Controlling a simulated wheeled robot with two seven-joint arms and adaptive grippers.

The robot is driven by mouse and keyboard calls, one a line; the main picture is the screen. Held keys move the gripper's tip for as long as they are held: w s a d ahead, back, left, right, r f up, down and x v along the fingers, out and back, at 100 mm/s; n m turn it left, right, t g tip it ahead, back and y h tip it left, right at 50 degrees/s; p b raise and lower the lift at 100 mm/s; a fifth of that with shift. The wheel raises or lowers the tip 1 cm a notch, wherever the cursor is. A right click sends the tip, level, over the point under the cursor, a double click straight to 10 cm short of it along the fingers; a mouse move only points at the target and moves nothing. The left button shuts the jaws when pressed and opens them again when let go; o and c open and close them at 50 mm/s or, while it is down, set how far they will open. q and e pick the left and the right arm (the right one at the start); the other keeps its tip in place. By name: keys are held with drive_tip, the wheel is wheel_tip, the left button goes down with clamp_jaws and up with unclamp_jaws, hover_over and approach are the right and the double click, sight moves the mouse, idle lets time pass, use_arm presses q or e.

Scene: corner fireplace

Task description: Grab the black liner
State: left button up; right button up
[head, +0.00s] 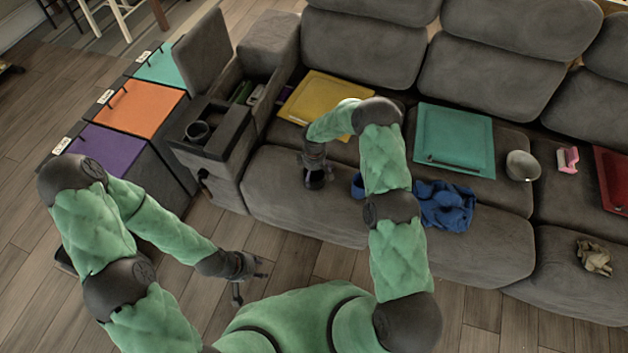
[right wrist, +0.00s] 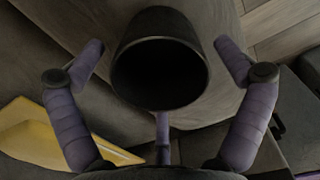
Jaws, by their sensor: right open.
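The black liner (right wrist: 160,72) is a dark, open-mouthed cylinder. In the right wrist view it lies between the spread fingers of my right gripper (right wrist: 162,75), with its mouth facing the camera. I see gaps between it and the fingers at both sides. In the head view the liner (head: 315,181) is a small dark shape on the sofa's front seat, just below my right gripper (head: 316,163), which partly hides it. My left gripper (head: 250,279) is open and empty, low over the floor.
A yellow panel (head: 318,96) and a teal panel (head: 455,139) lie on the sofa. Blue cloth (head: 447,206) lies right of my right arm. A console with a round dark cup holder (head: 198,132) stands left. Purple (head: 106,154), orange and teal bins stand beyond it.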

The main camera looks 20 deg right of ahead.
drive_tip(key=shift+f, duration=0.15)
drive_tip(key=c, duration=1.1)
drive_tip(key=shift+o, duration=0.2)
